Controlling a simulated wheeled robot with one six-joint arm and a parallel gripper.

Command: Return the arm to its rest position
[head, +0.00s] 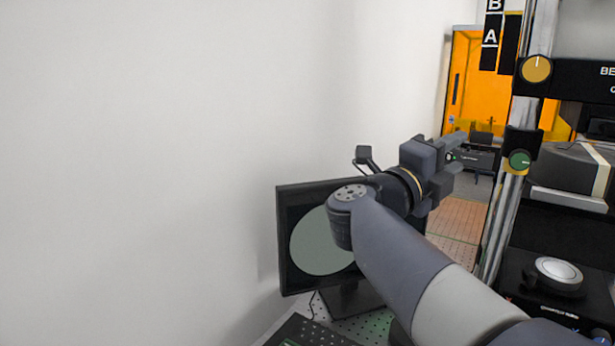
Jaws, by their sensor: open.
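My arm reaches up from the lower right in the head view, bends at a joint in front of the monitor, and points away to the right. My gripper (452,160) is at its far end, seen from behind at an angle. It is held up in the air to the left of the metal column and appears empty. The fingertips are small and partly hidden by the gripper body.
A black monitor (290,275) with a round grey image stands behind my arm. A keyboard (305,332) lies below it. White wall (130,170) fills the left.

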